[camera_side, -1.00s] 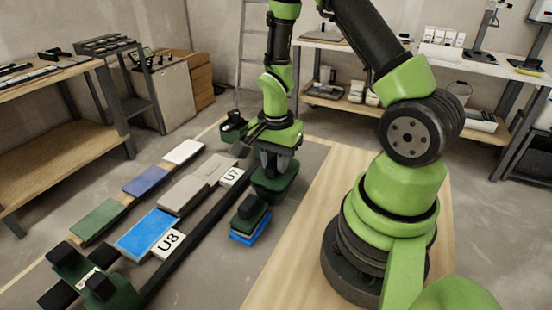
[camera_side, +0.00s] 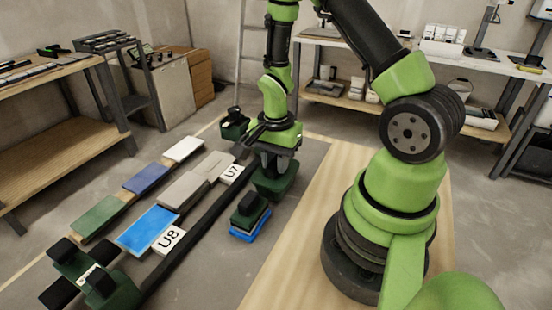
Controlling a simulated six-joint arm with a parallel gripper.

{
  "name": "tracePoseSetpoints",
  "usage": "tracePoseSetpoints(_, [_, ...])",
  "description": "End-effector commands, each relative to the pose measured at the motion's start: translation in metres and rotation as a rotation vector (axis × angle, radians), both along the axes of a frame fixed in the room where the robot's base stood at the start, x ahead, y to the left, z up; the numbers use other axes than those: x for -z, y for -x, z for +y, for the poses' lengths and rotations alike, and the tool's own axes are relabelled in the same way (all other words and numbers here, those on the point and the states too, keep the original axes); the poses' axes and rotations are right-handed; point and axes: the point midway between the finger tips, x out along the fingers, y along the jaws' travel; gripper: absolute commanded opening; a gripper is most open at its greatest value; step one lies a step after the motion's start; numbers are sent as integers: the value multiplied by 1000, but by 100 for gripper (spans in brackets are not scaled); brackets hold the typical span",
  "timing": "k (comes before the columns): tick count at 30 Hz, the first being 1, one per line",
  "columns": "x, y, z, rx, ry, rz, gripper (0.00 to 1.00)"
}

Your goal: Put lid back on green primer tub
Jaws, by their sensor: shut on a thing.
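The dark green primer tub (camera_side: 275,189) stands on the grey floor sheet, right of the U7 label. My gripper (camera_side: 273,169) points straight down over the top of this tub. Its fingers are shut on what appears to be the tub's lid, at the tub's top. The fingers and wrist hide most of the lid, and I cannot tell whether it is fully seated on the rim.
A green-and-black block on a blue base (camera_side: 249,217) stands front-left of the tub. A long black rail (camera_side: 200,228) runs beside coloured tiles (camera_side: 149,230). A dark green holder (camera_side: 233,125) stands behind. A wooden board (camera_side: 305,210) lies to the right.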

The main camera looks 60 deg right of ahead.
Motion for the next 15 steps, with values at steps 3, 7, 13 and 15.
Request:
tracePoseSetpoints(3, [1, 0, 0, 0, 0, 0, 8])
tracePoseSetpoints(7, [1, 0, 0, 1, 0, 0, 8])
tracePoseSetpoints(13, [1, 0, 0, 0, 0, 0, 44])
tracePoseSetpoints(15, [1, 0, 0, 0, 0, 0, 53])
